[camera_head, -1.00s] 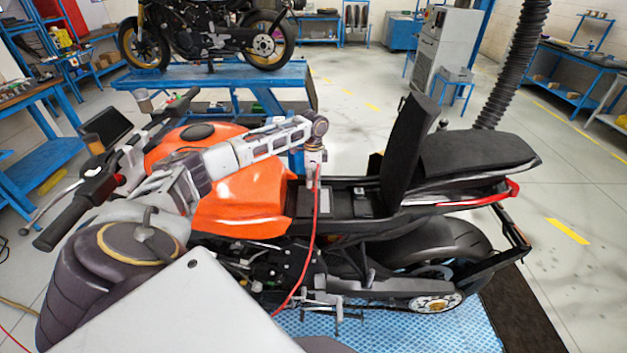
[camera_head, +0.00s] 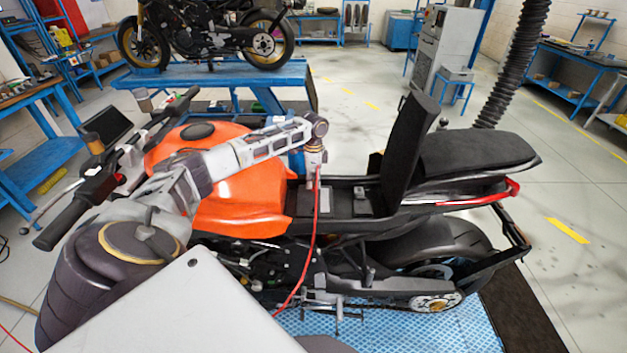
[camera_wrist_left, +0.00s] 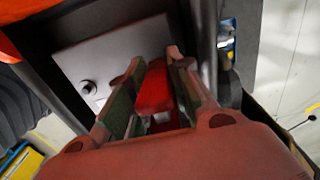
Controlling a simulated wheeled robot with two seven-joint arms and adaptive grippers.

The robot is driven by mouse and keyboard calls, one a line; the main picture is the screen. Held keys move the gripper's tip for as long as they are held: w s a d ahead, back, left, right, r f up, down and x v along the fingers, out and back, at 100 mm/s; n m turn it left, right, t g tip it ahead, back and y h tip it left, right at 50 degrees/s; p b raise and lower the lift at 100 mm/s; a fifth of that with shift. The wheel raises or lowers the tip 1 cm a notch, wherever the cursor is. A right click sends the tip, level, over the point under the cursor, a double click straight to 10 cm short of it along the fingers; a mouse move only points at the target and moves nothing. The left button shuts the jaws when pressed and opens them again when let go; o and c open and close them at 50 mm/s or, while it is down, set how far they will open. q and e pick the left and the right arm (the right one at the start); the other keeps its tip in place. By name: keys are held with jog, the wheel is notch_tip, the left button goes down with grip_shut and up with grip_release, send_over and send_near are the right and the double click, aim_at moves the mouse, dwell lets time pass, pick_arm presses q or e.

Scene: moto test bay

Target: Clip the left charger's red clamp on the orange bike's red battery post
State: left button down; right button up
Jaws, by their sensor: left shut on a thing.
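The orange bike (camera_head: 235,205) stands with its seat cover raised. Its battery (camera_head: 325,203) is in the open bay behind the tank. My left gripper (camera_head: 314,182) points down over the battery's near-tank side. Its fingers are shut on the red clamp (camera_wrist_left: 155,92), which sits between the pads. The clamp's red cable (camera_head: 315,235) hangs down past the bike's side. The red post is not visible, and I cannot tell whether the clamp touches it.
The raised seat cover (camera_head: 409,150) stands just right of the battery bay. The tank is close on the left, under my left arm. A second bike (camera_head: 205,35) stands on a blue lift (camera_head: 215,75) behind. The floor at right is clear.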

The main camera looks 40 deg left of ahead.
pick_arm(q)
jog(key=shift+f, duration=0.25)
jog(key=c, duration=1.2)
grip_release()
jog(key=shift+r, duration=0.1)
jog(key=shift+r, duration=5.95)
jog(key=shift+s+d+f, duration=0.1)
